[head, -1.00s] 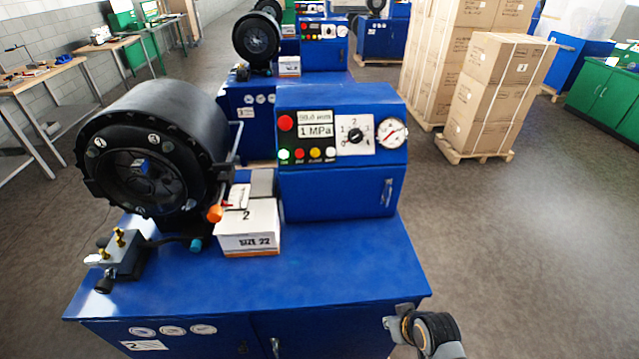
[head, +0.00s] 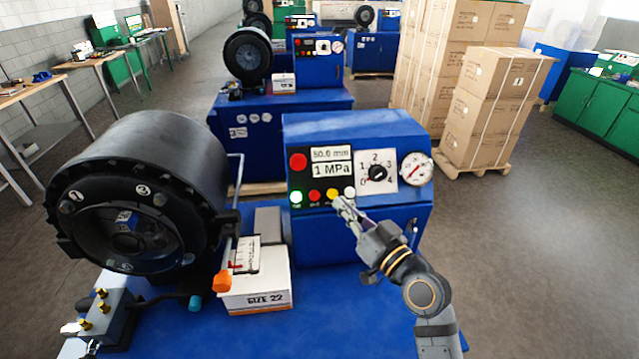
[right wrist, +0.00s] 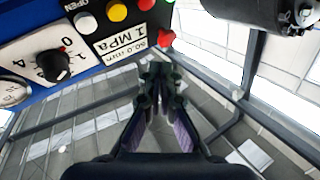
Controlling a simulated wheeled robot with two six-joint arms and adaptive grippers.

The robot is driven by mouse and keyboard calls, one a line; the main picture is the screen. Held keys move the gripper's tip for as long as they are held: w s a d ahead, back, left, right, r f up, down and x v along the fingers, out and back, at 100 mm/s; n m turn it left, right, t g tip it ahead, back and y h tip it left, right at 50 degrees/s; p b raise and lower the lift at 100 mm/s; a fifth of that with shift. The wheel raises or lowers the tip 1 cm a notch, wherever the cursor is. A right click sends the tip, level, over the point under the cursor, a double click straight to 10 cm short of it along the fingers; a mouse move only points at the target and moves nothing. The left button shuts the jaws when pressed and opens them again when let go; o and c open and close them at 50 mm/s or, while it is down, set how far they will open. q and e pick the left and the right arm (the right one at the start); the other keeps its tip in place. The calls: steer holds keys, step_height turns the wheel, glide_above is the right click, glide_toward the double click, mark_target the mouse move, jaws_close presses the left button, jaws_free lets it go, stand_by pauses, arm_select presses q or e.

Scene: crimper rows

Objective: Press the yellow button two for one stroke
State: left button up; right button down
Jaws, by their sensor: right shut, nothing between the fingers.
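The yellow button (head: 332,194) sits in a row on the blue control panel, between a red button (head: 315,196) and a white button (head: 350,192). The yellow button also shows at the top of the right wrist view (right wrist: 117,12). My right gripper (head: 342,205) is shut and empty, its tips just below and right of the yellow button in the head view. I cannot tell if they touch the panel. In the right wrist view the fingertips (right wrist: 158,72) are clear of the buttons. My left gripper is not in view.
A green lit button (head: 296,197), large red button (head: 298,162), dial (head: 376,173) and gauge (head: 416,169) share the panel. A black crimper head (head: 140,190) and a SIZE 22 box (head: 257,291) stand left. Stacked cartons (head: 490,105) are behind right.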

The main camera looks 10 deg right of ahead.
mark_target(332, 194)
arm_select(q)
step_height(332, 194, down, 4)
steer(key=b, duration=0.4)
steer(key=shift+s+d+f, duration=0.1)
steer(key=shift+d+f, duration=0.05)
arm_select(e)
steer(key=w+f, duration=0.4)
steer(key=w, duration=0.3)
steer(key=shift+w, duration=0.2)
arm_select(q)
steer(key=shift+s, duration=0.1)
arm_select(e)
steer(key=shift+d, duration=0.1)
stand_by(0.3)
arm_select(q)
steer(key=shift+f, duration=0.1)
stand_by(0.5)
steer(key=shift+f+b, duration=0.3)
steer(key=shift+b, duration=0.25)
arm_select(e)
steer(key=shift+w+f, duration=0.2)
steer(key=shift+w, duration=0.2)
